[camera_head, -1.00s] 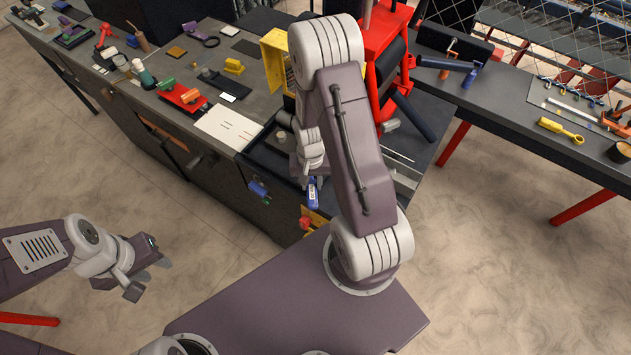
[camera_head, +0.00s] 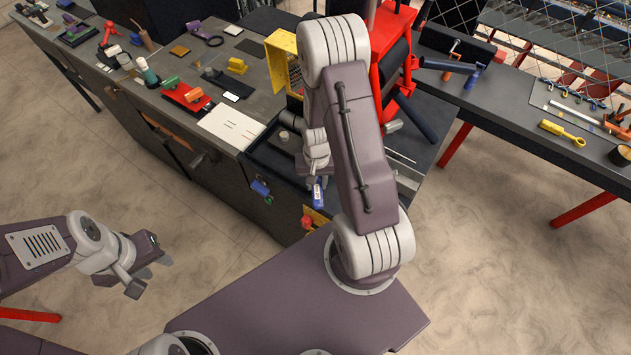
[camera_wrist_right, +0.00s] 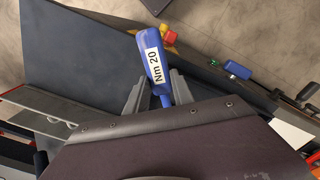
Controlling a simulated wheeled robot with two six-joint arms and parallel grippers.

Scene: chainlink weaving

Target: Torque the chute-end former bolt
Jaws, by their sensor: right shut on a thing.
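A blue torque wrench with a white "20 Nm" label (camera_wrist_right: 153,58) stands between the fingers of my right gripper (camera_wrist_right: 157,90), which is shut on it. In the head view the wrench's blue handle (camera_head: 318,194) shows below my right wrist; my arm hides most of that gripper. The wrench's far end is hidden in the wrist view. A red machine frame (camera_head: 392,32) stands behind my right arm. I cannot make out the former bolt in either view. My left gripper (camera_head: 150,275) is open and empty over the floor at lower left.
A long grey bench (camera_head: 262,85) carries a yellow crate-like part (camera_head: 281,55), a red tray (camera_head: 182,97) and a white sheet (camera_head: 230,126). A second bench (camera_head: 500,105) at right holds a yellow tool (camera_head: 562,133). The floor between is clear.

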